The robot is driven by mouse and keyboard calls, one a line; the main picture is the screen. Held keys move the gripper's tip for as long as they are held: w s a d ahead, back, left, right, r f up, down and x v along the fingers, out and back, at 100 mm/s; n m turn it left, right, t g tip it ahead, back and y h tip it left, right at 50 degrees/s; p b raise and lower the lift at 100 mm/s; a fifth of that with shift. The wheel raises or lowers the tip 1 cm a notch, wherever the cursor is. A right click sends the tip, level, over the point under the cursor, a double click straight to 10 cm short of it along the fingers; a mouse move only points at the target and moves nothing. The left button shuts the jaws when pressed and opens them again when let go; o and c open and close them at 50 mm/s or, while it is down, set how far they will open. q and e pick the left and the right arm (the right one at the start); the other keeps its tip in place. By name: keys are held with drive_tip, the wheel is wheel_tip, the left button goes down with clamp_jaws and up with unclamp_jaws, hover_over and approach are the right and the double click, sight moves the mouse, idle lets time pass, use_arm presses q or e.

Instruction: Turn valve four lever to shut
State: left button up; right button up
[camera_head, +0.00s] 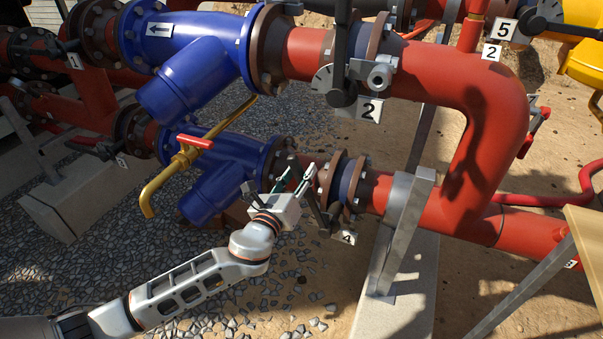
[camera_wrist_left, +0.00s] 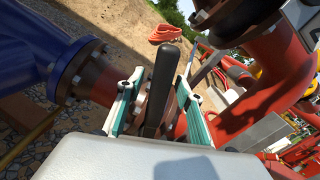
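Valve four is on the lower red pipe line, with a white tag marked 4 (camera_head: 347,237) beside it. Its dark lever (camera_head: 318,208) is partly hidden by my left gripper (camera_head: 304,181) in the head view. In the left wrist view the black lever (camera_wrist_left: 162,88) stands up between the two green-edged fingers of the left gripper (camera_wrist_left: 158,112). The fingers are apart, with a gap showing on the left finger's side; whether the right finger touches the lever I cannot tell. My right gripper is not in view.
A blue strainer (camera_head: 222,178) and a brass tap with a red handle (camera_head: 188,153) are left of the gripper. Valve two (camera_head: 341,85) hangs above. A grey pipe support (camera_head: 402,225) stands to the right. Gravel (camera_head: 215,285) lies below.

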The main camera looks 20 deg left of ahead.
use_arm(q)
drive_tip(key=shift+w, duration=0.3)
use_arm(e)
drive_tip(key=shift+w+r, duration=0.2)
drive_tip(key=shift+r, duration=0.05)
use_arm(q)
clamp_jaws()
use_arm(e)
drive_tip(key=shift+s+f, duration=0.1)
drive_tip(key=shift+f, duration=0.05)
use_arm(q)
drive_tip(key=shift+r, duration=0.1)
